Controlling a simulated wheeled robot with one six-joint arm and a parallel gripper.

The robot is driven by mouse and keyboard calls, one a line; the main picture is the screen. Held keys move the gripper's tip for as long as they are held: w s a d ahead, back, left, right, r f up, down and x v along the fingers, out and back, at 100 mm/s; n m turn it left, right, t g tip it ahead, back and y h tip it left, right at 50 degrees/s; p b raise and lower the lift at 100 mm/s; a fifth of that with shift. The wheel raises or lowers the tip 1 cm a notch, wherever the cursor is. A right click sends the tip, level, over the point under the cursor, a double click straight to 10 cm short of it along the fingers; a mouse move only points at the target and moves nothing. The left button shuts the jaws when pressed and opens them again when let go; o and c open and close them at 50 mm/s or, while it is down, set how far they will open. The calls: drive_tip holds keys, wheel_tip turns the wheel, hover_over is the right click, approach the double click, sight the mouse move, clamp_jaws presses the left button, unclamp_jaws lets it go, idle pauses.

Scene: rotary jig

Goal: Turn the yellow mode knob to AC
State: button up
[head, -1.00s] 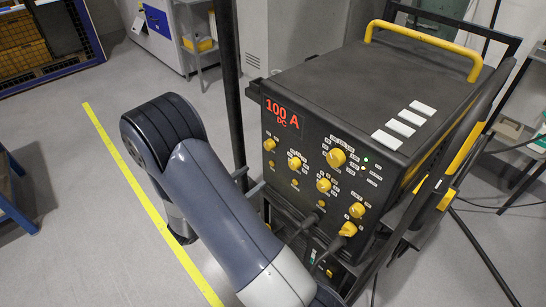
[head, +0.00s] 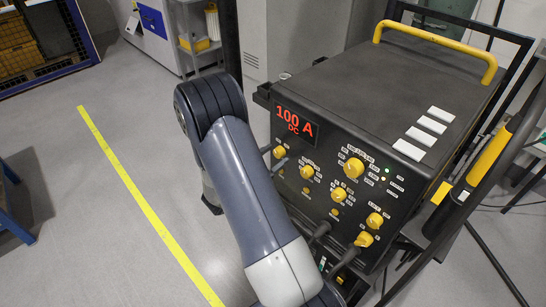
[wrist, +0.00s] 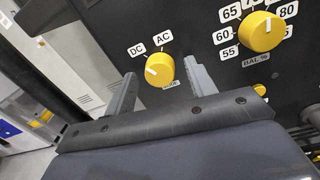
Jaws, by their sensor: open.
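The yellow mode knob (wrist: 159,70) sits on the black front panel in the wrist view, with DC and AC labels above it. Its white pointer mark leans up and left, toward DC. I see no clear contact, and the remaining depth to the knob is hard to judge. In the head view my arm hides most of my gripper.
A larger yellow knob (wrist: 261,32) with a numbered scale is to the right of the mode knob. Several other yellow knobs and cables are lower on the welder's panel (head: 325,190). Clear floor with a yellow line (head: 140,190) is to the left.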

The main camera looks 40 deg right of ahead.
drive_tip(key=shift+c, duration=0.4)
drive_tip(key=c, duration=0.9)
drive_tip(key=shift+f+m+b, duration=0.15)
drive_tip(key=shift+m+b, duration=0.15)
drive_tip(key=shift+b, duration=0.25)
drive_tip(key=m+b, duration=0.2)
drive_tip(key=b, duration=0.1)
drive_tip(key=shift+f, duration=0.2)
drive_tip(key=m+b, duration=0.3)
drive_tip(key=b, duration=0.2)
drive_tip(key=shift+f+m, duration=0.1)
drive_tip(key=shift+m, duration=0.2)
drive_tip(key=m+b, duration=0.3)
drive_tip(key=b, duration=0.2)
drive_tip(key=shift+h, duration=0.3)
drive_tip(key=m+b, duration=0.3)
drive_tip(key=shift+r, duration=0.25)
drive_tip(key=shift+r+b, duration=0.1)
drive_tip(key=shift+b, duration=0.3)
